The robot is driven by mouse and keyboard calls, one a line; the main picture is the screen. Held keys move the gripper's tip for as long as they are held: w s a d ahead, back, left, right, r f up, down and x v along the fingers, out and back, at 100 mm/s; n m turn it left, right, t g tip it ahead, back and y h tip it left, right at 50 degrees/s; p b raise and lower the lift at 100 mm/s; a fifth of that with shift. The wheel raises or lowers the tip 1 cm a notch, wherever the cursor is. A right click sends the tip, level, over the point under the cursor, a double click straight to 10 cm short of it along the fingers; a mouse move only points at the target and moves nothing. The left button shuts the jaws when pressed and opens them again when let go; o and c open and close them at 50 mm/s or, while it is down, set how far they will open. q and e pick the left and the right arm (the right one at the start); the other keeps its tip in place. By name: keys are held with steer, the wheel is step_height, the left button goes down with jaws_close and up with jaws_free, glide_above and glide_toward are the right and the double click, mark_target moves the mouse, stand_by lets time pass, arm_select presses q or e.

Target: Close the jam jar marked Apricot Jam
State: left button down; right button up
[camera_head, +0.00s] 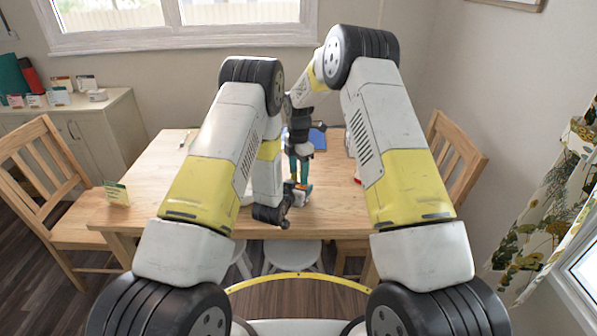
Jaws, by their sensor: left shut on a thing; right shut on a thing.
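My two grippers meet over the near middle of the wooden table (170,180). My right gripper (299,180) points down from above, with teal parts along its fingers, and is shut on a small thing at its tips. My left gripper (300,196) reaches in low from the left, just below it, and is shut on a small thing. The fingers largely hide what they hold. It looks like a jar with its lid, but I cannot read any label or tell how the lid sits.
A blue flat thing (317,138) lies behind the grippers. Wooden chairs stand left (45,180) and right (459,150), white stools (291,255) in front. A sideboard (100,125) holds small cards and boxes. The table's left half is mostly clear.

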steer(key=m, duration=0.7)
steer(key=shift+m, duration=0.4)
steer(key=m, duration=0.4)
steer(key=shift+m, duration=0.3)
steer(key=m, duration=0.4)
steer(key=shift+f+m, duration=0.1)
steer(key=shift+m, duration=0.3)
steer(key=m, duration=1.1)
steer(key=shift+m, duration=0.4)
steer(key=m, duration=0.3)
